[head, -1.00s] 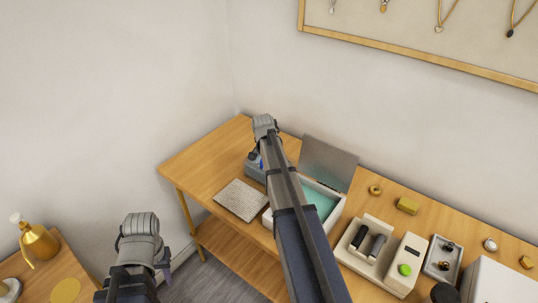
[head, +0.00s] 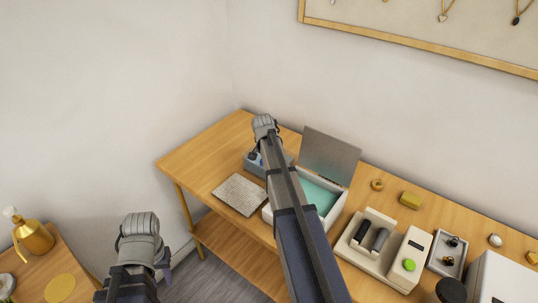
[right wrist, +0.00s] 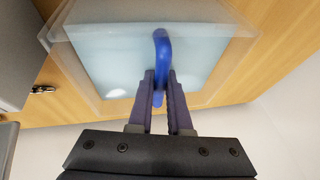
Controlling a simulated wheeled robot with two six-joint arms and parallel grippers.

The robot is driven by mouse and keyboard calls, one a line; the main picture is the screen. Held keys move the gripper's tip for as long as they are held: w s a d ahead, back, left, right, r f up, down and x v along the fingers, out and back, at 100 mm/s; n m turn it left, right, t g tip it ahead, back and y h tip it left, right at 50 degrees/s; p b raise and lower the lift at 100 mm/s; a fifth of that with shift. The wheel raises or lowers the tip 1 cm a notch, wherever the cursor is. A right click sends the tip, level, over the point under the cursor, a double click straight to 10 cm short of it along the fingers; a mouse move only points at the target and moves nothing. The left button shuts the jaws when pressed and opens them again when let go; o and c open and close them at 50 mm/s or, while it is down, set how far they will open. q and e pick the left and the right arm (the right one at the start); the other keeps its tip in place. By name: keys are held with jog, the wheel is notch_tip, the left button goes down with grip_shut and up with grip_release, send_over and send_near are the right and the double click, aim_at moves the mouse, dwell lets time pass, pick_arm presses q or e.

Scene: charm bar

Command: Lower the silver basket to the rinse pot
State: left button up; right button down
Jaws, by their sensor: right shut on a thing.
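My right gripper (right wrist: 160,88) is shut on an upright blue handle (right wrist: 161,55), seen in the right wrist view. The handle stands in front of a clear square pot with pale blue liquid (right wrist: 110,60), which looks like the rinse pot. The silver basket's body cannot be made out. In the head view the pot (head: 252,166) is at the far left part of the bench, partly behind my right arm, which hides most of the right gripper. My left gripper (head: 164,266) hangs at the lower left, away from the bench; its fingers are mostly hidden.
A white bath with teal inside (head: 334,212) and a raised grey lid (head: 331,155) stands right of the pot. A grey textured mat (head: 240,195) lies in front. A white device with a green button (head: 408,264) and a small tray (head: 446,256) are further right.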

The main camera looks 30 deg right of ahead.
jog(key=shift+f, duration=0.2)
dwell(0.5)
jog(key=c, duration=0.8)
grip_release()
jog(key=shift+o, duration=0.2)
jog(key=shift+r, duration=0.15)
jog(key=p+v, duration=0.6)
jog(key=v, duration=0.1)
jog(key=shift+a+r+p, duration=0.15)
jog(key=shift+r+p, duration=0.05)
jog(key=shift+p, duration=0.1)
jog(key=shift+s, duration=0.15)
